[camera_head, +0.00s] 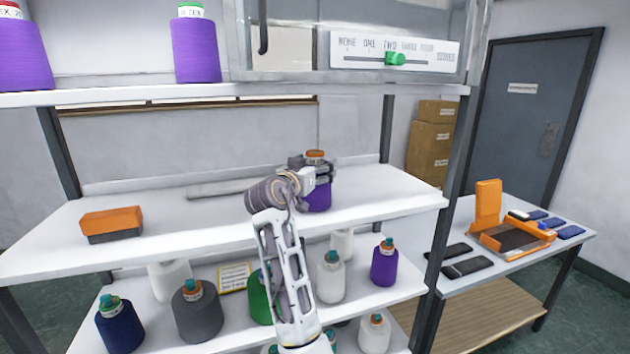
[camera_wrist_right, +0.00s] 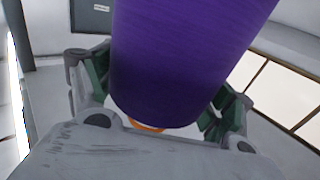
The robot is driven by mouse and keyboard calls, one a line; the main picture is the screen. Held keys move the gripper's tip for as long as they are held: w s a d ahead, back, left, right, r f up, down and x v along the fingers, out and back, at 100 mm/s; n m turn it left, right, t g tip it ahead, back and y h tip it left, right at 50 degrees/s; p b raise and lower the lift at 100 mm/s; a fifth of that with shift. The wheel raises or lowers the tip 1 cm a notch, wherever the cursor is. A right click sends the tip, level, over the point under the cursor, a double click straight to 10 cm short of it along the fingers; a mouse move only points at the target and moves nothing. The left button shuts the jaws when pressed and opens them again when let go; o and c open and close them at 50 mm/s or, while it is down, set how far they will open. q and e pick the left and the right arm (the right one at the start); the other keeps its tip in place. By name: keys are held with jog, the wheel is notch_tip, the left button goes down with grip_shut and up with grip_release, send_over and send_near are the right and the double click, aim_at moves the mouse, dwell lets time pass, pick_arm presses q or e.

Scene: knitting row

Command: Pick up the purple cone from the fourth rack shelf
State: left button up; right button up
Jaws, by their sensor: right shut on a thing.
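A purple cone (camera_head: 318,197) with an orange top is at the middle shelf (camera_head: 375,195), right of its centre. My right gripper (camera_head: 308,172) is around its upper part and shut on it. In the right wrist view the purple cone (camera_wrist_right: 185,60) fills the upper middle, between the two green-padded fingers of my right gripper (camera_wrist_right: 160,100). The cone looks upright in the head view. I cannot tell whether its base touches the shelf. My left gripper is not in view.
An orange and grey block (camera_head: 112,223) sits at the shelf's left. Another purple cone (camera_head: 384,263) stands among several cones below. Purple cones (camera_head: 195,48) also stand above. A rack post (camera_head: 450,150) rises at the right, before a side table (camera_head: 480,265).

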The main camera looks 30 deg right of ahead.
jog(key=shift+r, duration=0.25)
jog(key=shift+r, duration=0.75)
jog(key=shift+r+b, duration=0.8)
jog(key=shift+r, duration=3.2)
